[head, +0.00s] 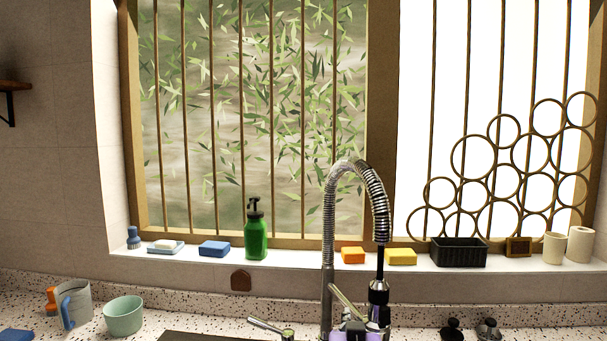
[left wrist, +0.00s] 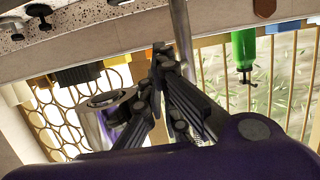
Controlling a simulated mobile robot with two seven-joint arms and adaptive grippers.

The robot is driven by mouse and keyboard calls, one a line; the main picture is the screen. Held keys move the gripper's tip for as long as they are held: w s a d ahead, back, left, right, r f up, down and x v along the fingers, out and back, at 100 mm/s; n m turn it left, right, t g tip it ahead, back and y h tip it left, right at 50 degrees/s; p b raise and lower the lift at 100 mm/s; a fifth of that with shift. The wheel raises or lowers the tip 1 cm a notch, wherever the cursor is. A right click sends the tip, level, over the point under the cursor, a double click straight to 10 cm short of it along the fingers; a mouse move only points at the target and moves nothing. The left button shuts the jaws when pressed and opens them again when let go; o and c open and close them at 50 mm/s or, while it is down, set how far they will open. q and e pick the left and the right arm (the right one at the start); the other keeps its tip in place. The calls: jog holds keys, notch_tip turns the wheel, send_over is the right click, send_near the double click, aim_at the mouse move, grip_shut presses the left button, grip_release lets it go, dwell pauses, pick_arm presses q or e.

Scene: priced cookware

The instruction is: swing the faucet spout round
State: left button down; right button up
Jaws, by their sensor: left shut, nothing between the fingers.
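The faucet's coiled metal spout (head: 354,168) arches up and over to the right in the head view. Its spray head (head: 378,293) hangs down right of the upright pipe (head: 327,270). My left gripper (head: 358,332) shows only partly at the bottom edge, low by the faucet. In the left wrist view, which is upside down, its dark fingers (left wrist: 163,52) are closed together with nothing between them. The pipe (left wrist: 181,30) passes close by the fingertips, and a shiny cylinder (left wrist: 108,105), likely the spray head, is beside them. Contact cannot be told. My right gripper is not in view.
The windowsill behind holds a green soap bottle (head: 256,233), sponges (head: 214,248), a black basket (head: 458,252) and cups (head: 580,244). A mug (head: 73,303) and mint bowl (head: 123,315) stand on the left counter. A small lever (head: 270,328) and dark knobs (head: 452,329) flank the faucet.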

pick_arm(q)
jog(key=shift+w+d, duration=0.45)
jog(key=shift+d, duration=0.25)
jog(key=shift+w+d, duration=0.45)
jog(key=shift+d, duration=0.25)
jog(key=a+v, duration=0.2)
jog(key=v, duration=0.8)
jog(key=shift+a, duration=0.2)
jog(key=shift+s+r, duration=0.1)
jog(key=shift+s, duration=0.05)
jog(key=s+r+t, duration=0.1)
jog(key=s+r, duration=0.5)
jog(key=shift+s+d+r+h, duration=0.3)
jog(key=shift+s+d, duration=0.1)
jog(key=shift+d, duration=0.1)
jog(key=w+f+g, duration=0.1)
jog(key=w+f, duration=0.7)
jog(key=w, duration=0.2)
jog(key=shift+a, duration=0.4)
